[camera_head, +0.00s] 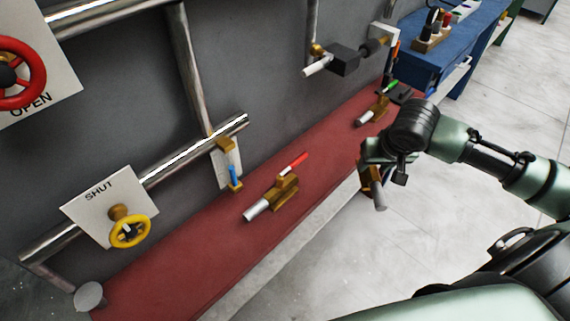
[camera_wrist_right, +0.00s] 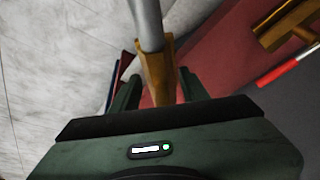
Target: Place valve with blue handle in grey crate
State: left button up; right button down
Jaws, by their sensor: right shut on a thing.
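My right gripper (camera_head: 374,160) is shut on a brass valve (camera_head: 371,182) with a silver pipe end, held in front of the red shelf's edge. In the right wrist view the brass body (camera_wrist_right: 158,72) sits between the fingers (camera_wrist_right: 158,90), with the silver pipe pointing away. Its handle colour cannot be made out in either view. A blue handle (camera_head: 232,173) shows on a brass fitting by the wall pipe, in front of a white card. No grey crate can be made out. My left gripper is not in view.
A red-handled valve (camera_head: 284,190) and a green-handled valve (camera_head: 378,106) lie on the red shelf (camera_head: 180,262). Yellow (camera_head: 130,231) and red (camera_head: 20,72) handwheels are on the wall. A blue bench (camera_head: 425,62) stands at the back right. The pale floor is clear.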

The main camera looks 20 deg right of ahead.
jog(key=shift+w, duration=0.5)
jog(key=w+a+p, duration=0.1)
jog(key=w+a, duration=0.2)
jog(key=w, duration=0.5)
jog(key=w+a+p, duration=0.2)
jog(key=w+a, duration=0.2)
jog(key=w, duration=0.5)
notch_tip(320, 180, down, 6)
jog(key=shift+f+p, duration=0.25)
jog(key=shift+p, duration=0.1)
jog(key=shift+w+f, duration=0.15)
jog(key=shift+w, duration=0.05)
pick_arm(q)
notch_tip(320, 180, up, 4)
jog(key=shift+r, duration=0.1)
pick_arm(e)
jog(key=shift+f, duration=0.1)
jog(key=shift+f, duration=0.1)
